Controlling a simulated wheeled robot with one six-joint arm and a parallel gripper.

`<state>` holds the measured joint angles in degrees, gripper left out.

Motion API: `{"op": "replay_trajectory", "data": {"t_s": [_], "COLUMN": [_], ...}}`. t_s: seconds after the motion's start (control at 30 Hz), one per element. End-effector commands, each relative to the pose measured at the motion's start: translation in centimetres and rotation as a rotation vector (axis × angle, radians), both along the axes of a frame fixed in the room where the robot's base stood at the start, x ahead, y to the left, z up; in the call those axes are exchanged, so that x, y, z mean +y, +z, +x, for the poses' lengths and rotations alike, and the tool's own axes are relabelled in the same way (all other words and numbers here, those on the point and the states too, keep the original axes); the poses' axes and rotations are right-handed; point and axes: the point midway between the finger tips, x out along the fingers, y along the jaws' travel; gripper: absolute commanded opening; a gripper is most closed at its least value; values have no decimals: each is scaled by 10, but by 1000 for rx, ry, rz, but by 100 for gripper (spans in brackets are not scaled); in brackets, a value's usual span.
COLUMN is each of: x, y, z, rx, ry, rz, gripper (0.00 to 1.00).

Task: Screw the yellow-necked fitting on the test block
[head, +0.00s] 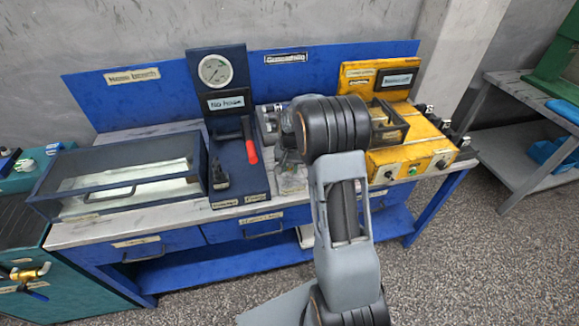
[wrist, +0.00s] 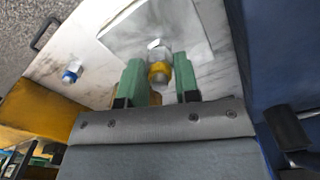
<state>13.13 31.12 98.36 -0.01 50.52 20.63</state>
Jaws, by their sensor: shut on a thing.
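The yellow-necked fitting (wrist: 159,70) is in the wrist view, with a yellow collar and a pale metal end. It is between the two green fingers of my gripper (wrist: 159,82), which is shut on it. A pale marbled surface is behind it; I cannot tell if the fitting touches it. In the head view my own arm covers the bench middle, and the fitting and fingertips are hidden. I cannot make out the test block for certain in either view.
A blue-collared fitting (wrist: 72,72) stands on the bench top, left in the wrist view. In the head view, a gauge panel (head: 217,75) with a red-handled lever (head: 250,148) stands left of my arm. A glass-topped case (head: 120,180) is far left, a yellow control box (head: 420,150) right.

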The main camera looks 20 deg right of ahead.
Motion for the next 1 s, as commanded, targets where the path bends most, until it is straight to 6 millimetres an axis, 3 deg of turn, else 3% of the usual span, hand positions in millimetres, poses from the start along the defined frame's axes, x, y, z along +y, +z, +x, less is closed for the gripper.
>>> {"op": "replay_trajectory", "data": {"t_s": [0.17,0.5,1.0], "x": [0,0,0], "y": [0,-1,-1], "z": [0,0,0], "rx": [1,1,1], "ry": [-53,-453,-545], "rz": [1,0,0], "gripper": [5,5,5]}}
